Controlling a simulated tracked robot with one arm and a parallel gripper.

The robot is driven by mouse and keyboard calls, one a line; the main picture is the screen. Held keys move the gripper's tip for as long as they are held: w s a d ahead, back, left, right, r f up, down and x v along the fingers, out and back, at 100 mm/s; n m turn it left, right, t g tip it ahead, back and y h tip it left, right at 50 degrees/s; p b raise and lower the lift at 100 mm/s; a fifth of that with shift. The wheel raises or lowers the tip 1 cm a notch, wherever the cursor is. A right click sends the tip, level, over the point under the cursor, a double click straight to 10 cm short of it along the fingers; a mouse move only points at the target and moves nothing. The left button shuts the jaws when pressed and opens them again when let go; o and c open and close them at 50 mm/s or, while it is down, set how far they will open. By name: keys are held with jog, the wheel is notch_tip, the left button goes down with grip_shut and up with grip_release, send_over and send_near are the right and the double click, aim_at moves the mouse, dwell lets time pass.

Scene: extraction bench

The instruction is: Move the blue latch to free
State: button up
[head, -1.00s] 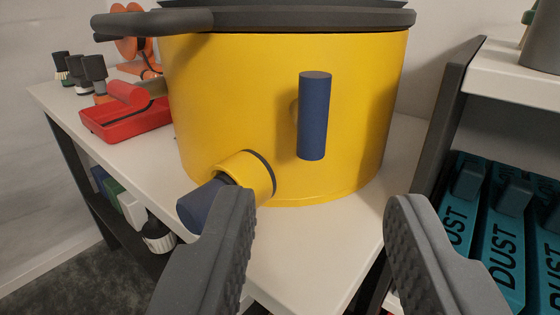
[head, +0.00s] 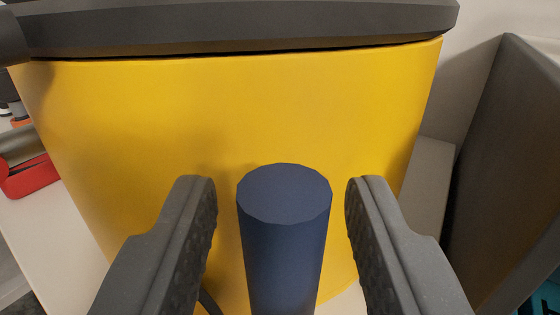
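The blue latch (head: 284,240) is an upright dark blue cylinder on the front of a yellow drum (head: 240,110). It stands in the lower middle of the head view, its lower end cut off by the picture's edge. My gripper (head: 281,200) is open, with one finger on each side of the latch. A gap shows between each finger and the latch, so neither appears to touch it. The latch's mount on the drum is hidden behind it.
A dark grey lid (head: 240,25) overhangs the drum's top. A dark grey upright panel (head: 505,170) stands close on the right. A red object (head: 30,177) lies on the white bench at the left. Little free room shows on the right.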

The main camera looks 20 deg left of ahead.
jog(key=shift+w+r, duration=0.1)
jog(key=shift+w, duration=0.2)
jog(key=shift+c, duration=0.3)
